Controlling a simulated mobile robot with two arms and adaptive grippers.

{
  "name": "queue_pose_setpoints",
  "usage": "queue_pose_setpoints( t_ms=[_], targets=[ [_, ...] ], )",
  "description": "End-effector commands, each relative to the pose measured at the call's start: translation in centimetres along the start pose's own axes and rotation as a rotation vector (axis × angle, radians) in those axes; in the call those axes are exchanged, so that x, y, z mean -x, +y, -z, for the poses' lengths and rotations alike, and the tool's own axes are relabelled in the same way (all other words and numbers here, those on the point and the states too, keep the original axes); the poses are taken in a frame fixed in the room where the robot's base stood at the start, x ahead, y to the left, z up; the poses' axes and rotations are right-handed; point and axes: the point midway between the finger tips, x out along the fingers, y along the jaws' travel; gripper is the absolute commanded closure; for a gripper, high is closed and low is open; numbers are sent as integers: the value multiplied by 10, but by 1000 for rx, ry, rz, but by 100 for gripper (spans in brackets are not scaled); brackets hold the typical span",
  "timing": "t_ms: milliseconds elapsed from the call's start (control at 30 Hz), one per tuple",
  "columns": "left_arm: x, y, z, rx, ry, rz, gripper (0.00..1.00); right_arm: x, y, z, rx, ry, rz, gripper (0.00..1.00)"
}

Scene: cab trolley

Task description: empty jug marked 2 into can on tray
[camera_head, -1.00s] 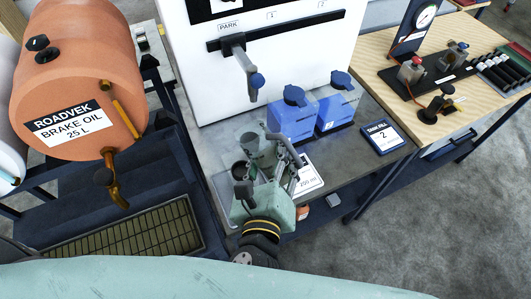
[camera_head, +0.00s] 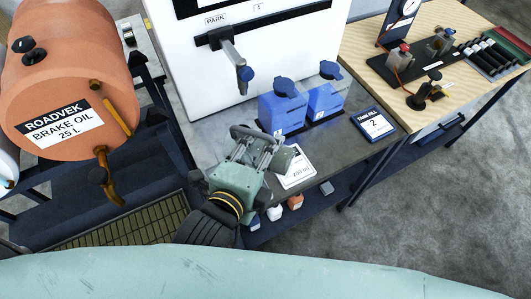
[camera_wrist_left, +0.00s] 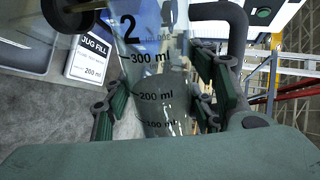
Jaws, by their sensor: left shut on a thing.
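The clear jug marked 2 (camera_wrist_left: 160,75) fills the middle of the left wrist view, with black 300, 200 and 100 ml lines. My left gripper (camera_wrist_left: 165,105) is shut on it, with green-padded fingers on either side. In the head view my left gripper (camera_head: 262,147) is over the grey bench, left of the white jug-fill card (camera_head: 298,170), and largely hides the jug. I cannot tell the liquid level. I cannot make out the can. A grille-topped tray (camera_head: 130,226) lies low at left, partly covered by my arm. My right gripper is not in view.
A white machine with a blue-knobbed lever (camera_head: 229,60) stands behind the bench, two blue containers (camera_head: 283,112) beside it. An orange brake-oil drum (camera_head: 70,75) with a tap is at left. A tank-fill card (camera_head: 373,124) lies near the bench's right end; a wooden table (camera_head: 360,50) adjoins.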

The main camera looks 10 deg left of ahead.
Motion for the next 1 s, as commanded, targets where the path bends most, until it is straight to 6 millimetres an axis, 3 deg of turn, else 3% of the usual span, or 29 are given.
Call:
queue_pose_setpoints(
  t_ms=[500,1000],
  targets=[
    [5,-14,-8,151,68,5,78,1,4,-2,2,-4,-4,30],
    [6,-15,-9,177,75,2,78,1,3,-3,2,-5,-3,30]
  ],
)
